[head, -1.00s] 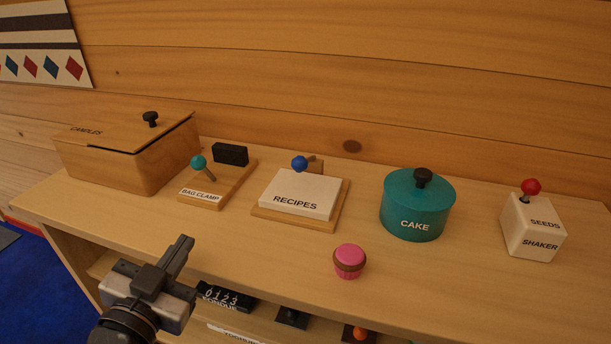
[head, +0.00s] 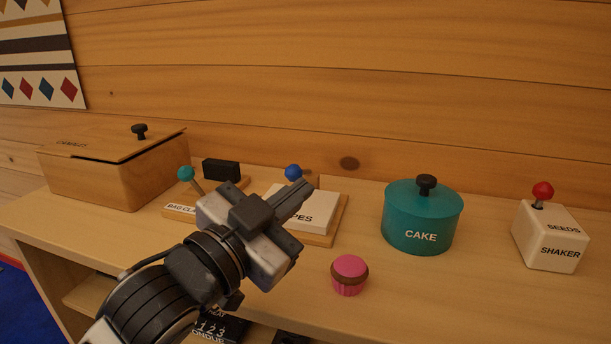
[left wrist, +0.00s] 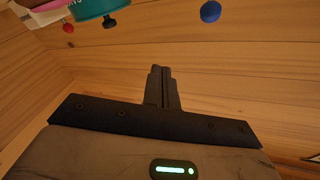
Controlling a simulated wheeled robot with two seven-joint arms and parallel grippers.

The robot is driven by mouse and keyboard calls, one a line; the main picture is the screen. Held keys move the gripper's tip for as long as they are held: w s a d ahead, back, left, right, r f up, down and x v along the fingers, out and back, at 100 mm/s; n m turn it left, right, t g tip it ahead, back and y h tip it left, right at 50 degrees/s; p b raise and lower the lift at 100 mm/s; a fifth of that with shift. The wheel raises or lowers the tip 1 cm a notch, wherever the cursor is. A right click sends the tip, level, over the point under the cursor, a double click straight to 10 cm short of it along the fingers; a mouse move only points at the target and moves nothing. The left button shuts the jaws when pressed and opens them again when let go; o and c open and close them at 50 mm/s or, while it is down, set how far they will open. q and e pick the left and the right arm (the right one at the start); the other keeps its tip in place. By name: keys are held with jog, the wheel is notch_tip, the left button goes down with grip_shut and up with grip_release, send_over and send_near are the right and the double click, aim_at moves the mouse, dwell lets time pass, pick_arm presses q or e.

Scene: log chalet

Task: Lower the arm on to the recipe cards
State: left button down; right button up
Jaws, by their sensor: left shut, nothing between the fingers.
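The recipe cards (head: 319,203) are a white block whose "RECIPES" label is partly covered by my left gripper. They rest on a wooden base (head: 338,219) on the shelf top. The arm's blue knob (head: 293,172) shows behind the cards; its shaft is mostly hidden. My left gripper (head: 302,188) is shut and empty, its fingertips just in front of the blue knob in the picture; I cannot tell the gap. In the left wrist view the shut fingers (left wrist: 160,88) point towards the wall, with the blue knob (left wrist: 210,11) apart from them at the top. My right gripper is out of view.
The bag clamp with a teal knob (head: 186,173) and the candle box (head: 105,178) stand to the left. A pink cupcake (head: 349,275), teal cake tin (head: 420,220) and seeds shaker (head: 549,238) stand to the right. The log wall (head: 400,100) is close behind.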

aim_at(293, 172)
pick_arm(q)
jog(key=w+m, duration=0.1)
jog(key=w, duration=0.2)
jog(key=w+m+y, duration=0.1)
jog(key=w+m, duration=0.1)
jog(key=w, duration=0.2)
jog(key=w+f+m+y, duration=0.1)
jog(key=w, duration=0.2)
jog(key=shift+w+d+f+m+g+b, duration=0.1)
jog(key=shift+w+d+m+g+b, duration=0.2)
jog(key=shift+w+m, duration=0.1)
jog(key=shift+a+f, duration=0.15)
jog(key=shift+a, duration=0.15)
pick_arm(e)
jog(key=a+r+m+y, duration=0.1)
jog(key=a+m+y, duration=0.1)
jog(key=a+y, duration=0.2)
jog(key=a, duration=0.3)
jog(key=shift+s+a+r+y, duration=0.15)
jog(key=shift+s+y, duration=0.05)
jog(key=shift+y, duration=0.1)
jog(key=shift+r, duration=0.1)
pick_arm(q)
jog(key=shift+s+f, duration=0.35)
jog(key=shift+f, duration=0.4)
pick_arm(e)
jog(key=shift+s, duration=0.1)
